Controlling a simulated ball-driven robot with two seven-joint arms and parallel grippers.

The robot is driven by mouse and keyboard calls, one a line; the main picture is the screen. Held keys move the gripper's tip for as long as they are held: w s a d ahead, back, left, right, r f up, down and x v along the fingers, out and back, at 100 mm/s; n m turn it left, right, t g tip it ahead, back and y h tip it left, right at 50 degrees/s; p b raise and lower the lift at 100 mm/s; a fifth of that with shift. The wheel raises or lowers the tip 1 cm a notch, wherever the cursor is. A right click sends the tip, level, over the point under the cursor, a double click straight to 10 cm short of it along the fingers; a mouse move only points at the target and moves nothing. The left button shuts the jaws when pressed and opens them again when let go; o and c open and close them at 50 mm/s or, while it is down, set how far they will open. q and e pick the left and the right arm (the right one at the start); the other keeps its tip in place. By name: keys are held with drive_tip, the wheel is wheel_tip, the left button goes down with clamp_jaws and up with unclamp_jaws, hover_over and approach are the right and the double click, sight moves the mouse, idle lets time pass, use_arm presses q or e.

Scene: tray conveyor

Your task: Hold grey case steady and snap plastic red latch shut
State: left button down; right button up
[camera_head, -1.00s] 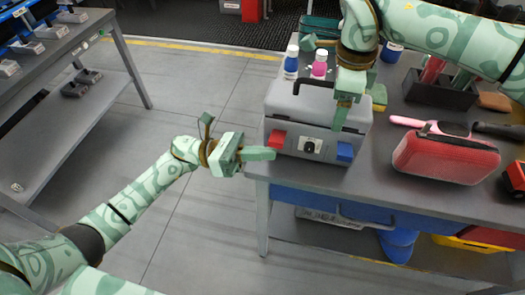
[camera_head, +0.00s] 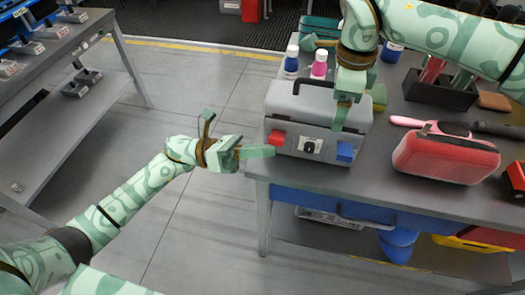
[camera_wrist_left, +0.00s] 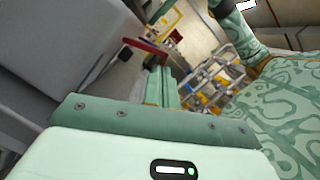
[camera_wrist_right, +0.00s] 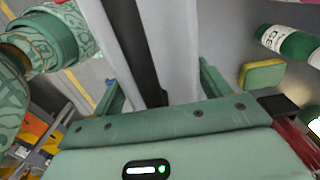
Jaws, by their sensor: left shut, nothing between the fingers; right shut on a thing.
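The grey case (camera_head: 300,104) stands at the near left corner of the table, lid down. The red latch also shows in the left wrist view (camera_wrist_left: 146,47), sticking out from the case. My right gripper (camera_head: 341,115) is shut on the grey case from above; the case lies between its fingers in the right wrist view (camera_wrist_right: 160,50).
Blue (camera_head: 291,62) and pink (camera_head: 319,64) bottles stand behind the case. A red case (camera_head: 445,156), a pink-handled brush (camera_head: 407,122) and a black holder (camera_head: 440,93) are to the right. A yellow-green sponge (camera_head: 378,96) lies close to the right gripper. Open floor lies left of the table.

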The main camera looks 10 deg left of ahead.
use_arm(q)
drive_tip(key=r+n, duration=0.1)
drive_tip(key=n, duration=0.2)
drive_tip(key=w+r+n+t+y, duration=0.1)
drive_tip(key=r+n, duration=0.1)
drive_tip(key=n, duration=0.1)
drive_tip(key=r+n+t+y, duration=0.1)
drive_tip(key=n, duration=0.3)
drive_tip(key=shift+w+r, duration=0.2)
drive_tip(key=shift+r, duration=0.05)
drive_tip(key=s+a, duration=0.6)
drive_tip(key=a, duration=0.3)
drive_tip(key=shift+s+a, duration=0.2)
drive_tip(key=shift+a, duration=0.2)
